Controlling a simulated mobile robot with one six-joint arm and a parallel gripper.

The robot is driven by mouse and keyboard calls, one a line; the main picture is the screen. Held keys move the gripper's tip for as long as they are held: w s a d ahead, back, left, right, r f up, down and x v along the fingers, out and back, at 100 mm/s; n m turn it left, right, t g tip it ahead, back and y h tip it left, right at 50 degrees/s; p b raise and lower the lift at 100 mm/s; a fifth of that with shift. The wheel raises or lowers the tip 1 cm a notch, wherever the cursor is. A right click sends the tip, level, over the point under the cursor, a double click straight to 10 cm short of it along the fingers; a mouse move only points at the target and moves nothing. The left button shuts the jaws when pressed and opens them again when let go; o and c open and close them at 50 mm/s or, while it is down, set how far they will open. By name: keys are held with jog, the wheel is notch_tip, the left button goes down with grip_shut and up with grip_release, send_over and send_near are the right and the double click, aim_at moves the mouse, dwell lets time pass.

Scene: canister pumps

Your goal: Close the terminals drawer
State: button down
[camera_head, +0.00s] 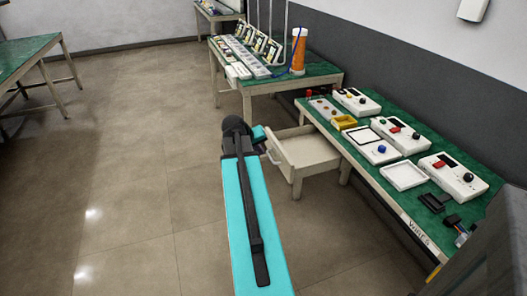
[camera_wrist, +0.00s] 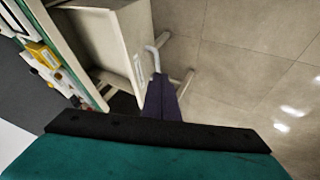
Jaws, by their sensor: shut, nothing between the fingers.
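A pale drawer (camera_head: 306,150) sticks well out from under the green-topped workbench, open and empty. No label on it can be read, so I cannot tell its name from the pictures. Its curved handle (camera_head: 273,157) is on the front panel, facing left. In the wrist view the drawer (camera_wrist: 113,35) is at the upper left, with its handle (camera_wrist: 160,45) on the front. My gripper (camera_wrist: 158,78) is shut and empty, its tips by one end of the handle. I cannot tell whether they touch.
The green workbench (camera_head: 452,208) holds white instrument boxes, a yellow tray (camera_head: 345,122) and a white tray (camera_head: 404,176). A "WIRES" label (camera_head: 419,232) is on its front edge nearer me. A second table (camera_head: 312,75) stands behind the drawer. The tiled floor (camera_head: 130,150) to the left is clear.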

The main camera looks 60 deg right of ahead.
send_near(278, 158)
notch_tip(278, 158, down, 3)
jog(key=w, duration=0.2)
jog(key=shift+s+d+f+p, duration=0.25)
jog(key=shift+s+d+p, duration=0.4)
jog(key=shift+s+d, duration=0.5)
jog(key=shift+w+d, duration=0.1)
jog(key=shift+d, duration=0.05)
